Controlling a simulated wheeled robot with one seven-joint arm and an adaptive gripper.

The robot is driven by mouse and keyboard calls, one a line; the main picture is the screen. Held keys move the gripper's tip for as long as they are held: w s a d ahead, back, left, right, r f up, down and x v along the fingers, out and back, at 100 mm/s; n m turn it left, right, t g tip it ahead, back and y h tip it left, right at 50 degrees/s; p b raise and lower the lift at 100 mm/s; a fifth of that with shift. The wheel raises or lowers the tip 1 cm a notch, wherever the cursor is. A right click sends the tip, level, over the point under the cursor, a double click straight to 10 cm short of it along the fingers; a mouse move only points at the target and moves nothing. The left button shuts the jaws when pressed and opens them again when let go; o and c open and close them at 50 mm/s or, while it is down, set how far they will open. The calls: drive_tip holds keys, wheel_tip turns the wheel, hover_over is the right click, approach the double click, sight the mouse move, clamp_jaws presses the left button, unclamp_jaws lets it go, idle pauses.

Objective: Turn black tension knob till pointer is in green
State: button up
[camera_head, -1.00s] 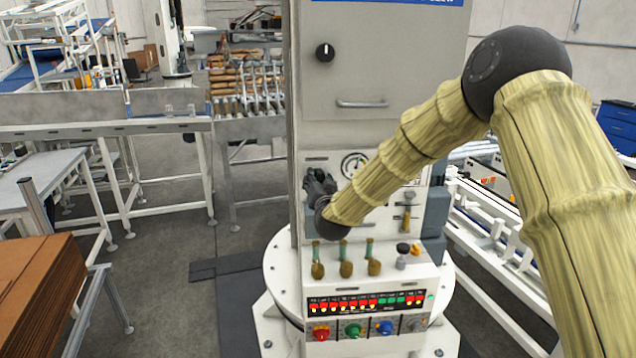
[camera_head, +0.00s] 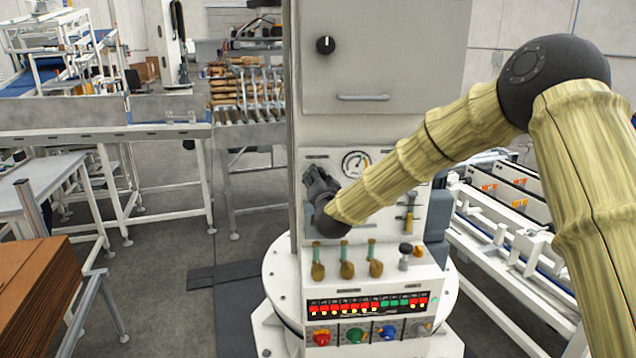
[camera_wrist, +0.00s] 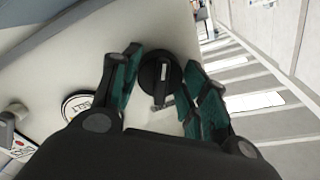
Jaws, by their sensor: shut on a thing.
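The black tension knob (camera_wrist: 160,80), with a pale mark on its face, sits on the white panel between the teal-padded fingers of my gripper (camera_wrist: 163,66) in the wrist view. My gripper is shut on the knob. In the head view my gripper (camera_head: 316,178) is at the panel's left side and hides the knob. The round gauge (camera_head: 355,163) is just right of my gripper. Its pointer is too small to read against any green zone. In the wrist view the gauge (camera_wrist: 77,105), lettered "BELT", is partly cut off by my gripper.
Below, a console (camera_head: 375,287) carries several levers, a row of lights and coloured knobs. Another black knob (camera_head: 325,45) and a handle (camera_head: 362,98) are on the upper door. A yellow-handled lever (camera_head: 408,212) is right of my forearm.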

drive_tip(key=o, duration=1)
drive_tip(key=shift+d, duration=0.1)
drive_tip(key=shift+o, duration=0.2)
drive_tip(key=shift+s, duration=0.15)
drive_tip(key=s+d, duration=0.1)
drive_tip(key=s, duration=1)
drive_tip(key=shift+s+d+f, duration=0.15)
drive_tip(key=shift+s+d, duration=0.15)
drive_tip(key=shift+d, duration=0.1)
